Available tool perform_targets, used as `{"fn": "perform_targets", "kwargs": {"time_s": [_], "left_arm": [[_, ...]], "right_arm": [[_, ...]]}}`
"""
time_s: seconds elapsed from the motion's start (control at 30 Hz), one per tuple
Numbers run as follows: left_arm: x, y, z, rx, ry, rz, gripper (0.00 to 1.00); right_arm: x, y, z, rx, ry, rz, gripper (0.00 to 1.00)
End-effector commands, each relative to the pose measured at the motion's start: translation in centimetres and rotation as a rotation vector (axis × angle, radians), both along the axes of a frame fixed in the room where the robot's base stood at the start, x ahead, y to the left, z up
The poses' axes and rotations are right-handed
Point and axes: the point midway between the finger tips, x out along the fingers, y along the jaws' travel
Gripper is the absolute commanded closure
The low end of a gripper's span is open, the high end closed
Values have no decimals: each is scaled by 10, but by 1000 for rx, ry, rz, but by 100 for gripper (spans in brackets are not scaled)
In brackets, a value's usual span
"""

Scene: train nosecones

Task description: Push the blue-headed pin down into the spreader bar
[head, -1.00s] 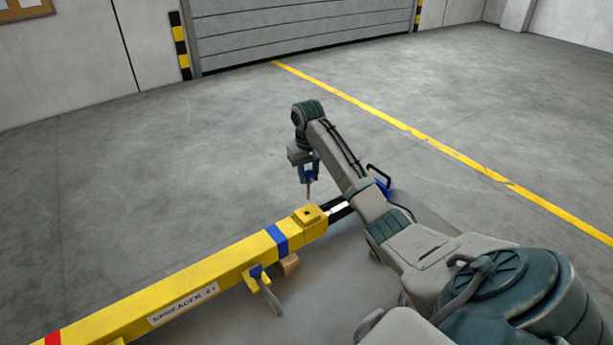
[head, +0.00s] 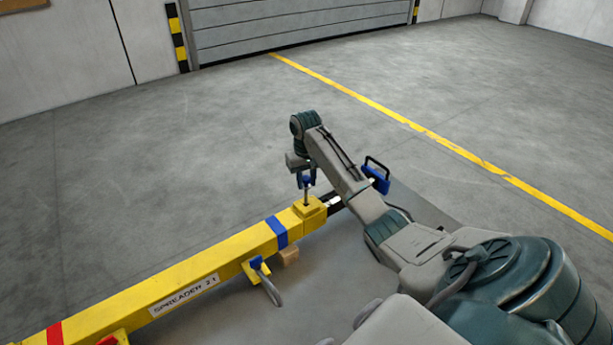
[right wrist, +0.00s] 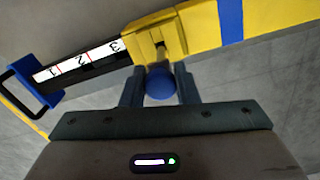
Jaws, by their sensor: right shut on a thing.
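My right gripper (head: 307,185) is shut on the blue-headed pin (head: 306,196). The pin stands about upright over the yellow end collar of the spreader bar (head: 225,257), its lower end at the collar's top. I cannot tell how far the tip is in the hole. Much of the shaft shows above the collar. My left gripper is not in view.
A black inner bar with white number marks (right wrist: 82,63) comes out of the collar and ends in a blue plate with a black handle (head: 376,180). A blue-topped piece with a grey loop (head: 257,263) is on the bar's near side. The floor beyond is clear.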

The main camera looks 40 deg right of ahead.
Motion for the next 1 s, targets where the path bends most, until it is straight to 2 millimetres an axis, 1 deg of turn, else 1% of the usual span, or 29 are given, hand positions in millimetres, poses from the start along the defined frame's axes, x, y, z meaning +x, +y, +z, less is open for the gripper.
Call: {"fn": "perform_targets", "kwargs": {"time_s": [0.47,1.0], "left_arm": [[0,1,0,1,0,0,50],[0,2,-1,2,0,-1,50]], "right_arm": [[0,0,-2,0,0,0,95],[0,0,-13,-1,1,-1,95]]}}
